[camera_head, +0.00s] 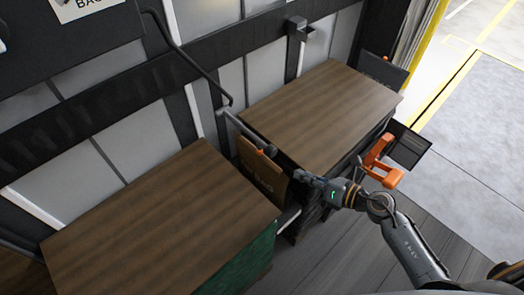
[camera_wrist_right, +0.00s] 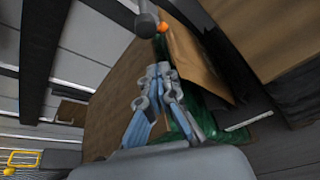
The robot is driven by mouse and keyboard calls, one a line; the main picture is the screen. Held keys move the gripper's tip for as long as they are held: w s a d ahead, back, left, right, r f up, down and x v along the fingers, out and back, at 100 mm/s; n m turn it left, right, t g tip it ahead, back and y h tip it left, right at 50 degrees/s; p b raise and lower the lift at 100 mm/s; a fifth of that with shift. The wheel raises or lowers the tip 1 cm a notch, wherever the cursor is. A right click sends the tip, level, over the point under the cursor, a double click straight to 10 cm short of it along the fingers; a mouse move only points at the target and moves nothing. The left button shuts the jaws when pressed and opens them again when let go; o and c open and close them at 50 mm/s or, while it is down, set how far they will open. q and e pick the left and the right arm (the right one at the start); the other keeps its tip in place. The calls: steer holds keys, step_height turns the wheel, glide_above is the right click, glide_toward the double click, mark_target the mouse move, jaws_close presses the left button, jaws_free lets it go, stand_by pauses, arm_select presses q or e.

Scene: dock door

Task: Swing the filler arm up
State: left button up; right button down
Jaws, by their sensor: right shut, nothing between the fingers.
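The filler arm (camera_head: 245,130) is a thin grey bar in the head view. It slopes down to the right into the gap between two wood-topped loads and ends in a dark rounded grip with a small orange part (camera_head: 260,152). In the right wrist view its dark end (camera_wrist_right: 146,22) and the orange part (camera_wrist_right: 162,27) show at the top, beyond the fingertips. My right gripper (camera_head: 303,176) is shut and empty, to the lower right of the arm's end and apart from it. Its closed fingers show in the wrist view (camera_wrist_right: 160,72). My left gripper is out of view.
A brown bag (camera_head: 262,176) stands in the gap below the filler arm. The near load (camera_head: 160,220) and far load (camera_head: 320,110) flank it. A dark bent pipe (camera_head: 185,55) comes down from the wall. An orange device (camera_head: 380,160) is beyond my right wrist.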

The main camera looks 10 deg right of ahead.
mark_target(274, 169)
steer(key=shift+n, duration=0.6)
steer(key=x, duration=0.6)
steer(key=r+p+x, duration=0.1)
steer(key=x, duration=0.3)
steer(key=shift+a+f, duration=0.1)
steer(key=shift+a, duration=0.15)
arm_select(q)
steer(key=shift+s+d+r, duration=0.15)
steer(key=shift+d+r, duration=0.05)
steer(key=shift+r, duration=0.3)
